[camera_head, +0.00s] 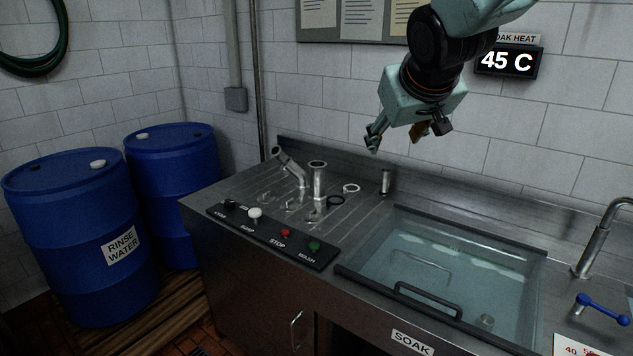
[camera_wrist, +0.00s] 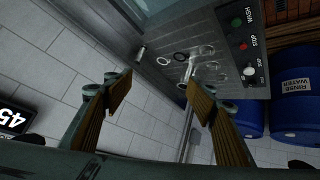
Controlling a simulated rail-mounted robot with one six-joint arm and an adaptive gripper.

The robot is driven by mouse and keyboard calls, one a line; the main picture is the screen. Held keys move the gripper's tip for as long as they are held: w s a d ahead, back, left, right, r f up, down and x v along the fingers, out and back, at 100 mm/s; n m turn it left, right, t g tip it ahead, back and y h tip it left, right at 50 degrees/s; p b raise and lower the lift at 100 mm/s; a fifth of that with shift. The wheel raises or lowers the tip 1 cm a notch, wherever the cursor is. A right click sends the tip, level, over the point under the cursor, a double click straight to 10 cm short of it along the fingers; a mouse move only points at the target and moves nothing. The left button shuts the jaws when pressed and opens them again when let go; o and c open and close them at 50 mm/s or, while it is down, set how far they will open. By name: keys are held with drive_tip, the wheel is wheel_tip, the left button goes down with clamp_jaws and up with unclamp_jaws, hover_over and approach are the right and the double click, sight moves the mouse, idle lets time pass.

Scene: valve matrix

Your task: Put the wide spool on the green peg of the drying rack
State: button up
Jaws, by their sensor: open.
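My gripper (camera_head: 396,137) hangs high in front of the tiled wall, above the back edge of the steel counter. In the wrist view the jaws (camera_wrist: 158,88) are apart, with nothing between them. Metal parts stand on the ribbed drainboard: an upright cylinder (camera_head: 318,180) and a tilted tubular part (camera_head: 289,165) beside it. A small upright cylinder (camera_head: 385,182) stands near the tank's back left corner. A small part (camera_head: 486,321) shows under the water. I cannot tell which is the wide spool. No drying rack or green peg can be made out.
The soak tank (camera_head: 365,277) has a dark rim and handle. A light ring (camera_head: 351,188) and a dark ring (camera_head: 336,200) lie on the drainboard behind the button panel (camera_head: 272,238). A tap (camera_head: 592,250) is at right; blue barrels (camera_head: 80,235) stand left.

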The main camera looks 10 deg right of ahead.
drive_tip(key=w+d+f+n+t+y+p, duration=0.1)
drive_tip(key=w+f, duration=0.1)
drive_tip(key=w, duration=0.9)
drive_tip(key=w+d+f+n+t+y, duration=0.1)
drive_tip(key=w+f+n+t+y, duration=0.1)
drive_tip(key=w, duration=1)
drive_tip(key=w+d+f+n+t+y+p, duration=0.1)
drive_tip(key=w+f, duration=0.2)
drive_tip(key=w, duration=0.8)
drive_tip(key=w+a+f+n+t+y+p, duration=0.1)
drive_tip(key=w+f+n+y, duration=0.1)
drive_tip(key=w+f+y, duration=0.6)
drive_tip(key=n+g+y+p, duration=0.1)
drive_tip(key=n+y, duration=0.1)
approach(324, 174)
drive_tip(key=shift+s+d, duration=0.15)
drive_tip(key=shift+d, duration=0.15)
drive_tip(key=shift+x, duration=4.3)
drive_tip(key=shift+a, duration=0.15)
